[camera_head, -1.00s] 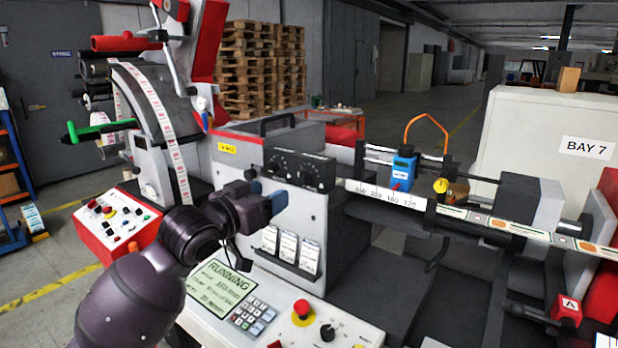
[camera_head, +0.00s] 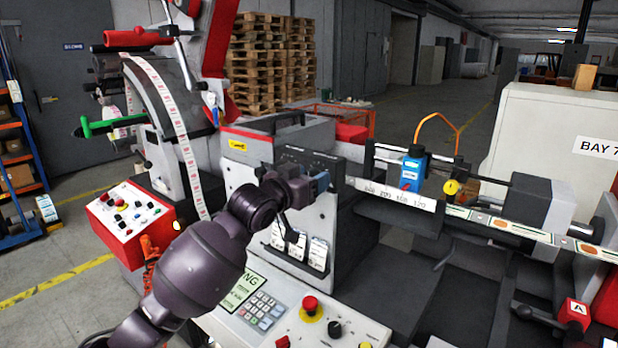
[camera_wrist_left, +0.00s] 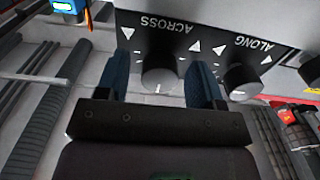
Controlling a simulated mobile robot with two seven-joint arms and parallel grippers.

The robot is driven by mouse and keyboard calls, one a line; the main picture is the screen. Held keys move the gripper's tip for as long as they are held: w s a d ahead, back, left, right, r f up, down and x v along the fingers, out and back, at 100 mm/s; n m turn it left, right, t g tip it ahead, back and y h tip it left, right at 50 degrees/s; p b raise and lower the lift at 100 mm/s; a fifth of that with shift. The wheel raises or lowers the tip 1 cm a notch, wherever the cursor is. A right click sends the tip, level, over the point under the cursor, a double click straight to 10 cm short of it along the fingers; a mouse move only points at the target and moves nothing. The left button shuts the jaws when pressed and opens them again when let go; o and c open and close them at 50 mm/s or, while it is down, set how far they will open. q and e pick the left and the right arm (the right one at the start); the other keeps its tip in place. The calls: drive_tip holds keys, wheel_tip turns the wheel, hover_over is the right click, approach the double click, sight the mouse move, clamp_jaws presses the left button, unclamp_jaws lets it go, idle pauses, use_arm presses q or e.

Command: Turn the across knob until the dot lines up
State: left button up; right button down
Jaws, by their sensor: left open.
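The black knob panel (camera_head: 306,160) is on the front of the grey machine housing. In the left wrist view its lettering is upside down. The across knob (camera_wrist_left: 160,74) is a dark round knob with a small white mark, under the word ACROSS. White triangles are printed around it; I cannot make out a dot for certain. My left gripper (camera_head: 322,183) is at the panel, its blue fingers open. In the left wrist view the left gripper (camera_wrist_left: 161,84) has one finger on each side of the across knob, with visible gaps. My right gripper is not in view.
The along knob (camera_wrist_left: 241,80) sits close beside the right-hand finger in the left wrist view. Below the panel are label cards (camera_head: 318,254) and a console with a keypad (camera_head: 262,309) and a red stop button (camera_head: 310,305). A blue sensor (camera_head: 412,170) stands right of the panel.

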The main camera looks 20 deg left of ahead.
use_arm(q)
drive_tip(key=c, duration=0.9)
drive_tip(key=n, duration=0.5)
drive_tip(key=shift+n, duration=0.3)
drive_tip(key=n, duration=0.6)
idle(0.4)
drive_tip(key=o, duration=0.9)
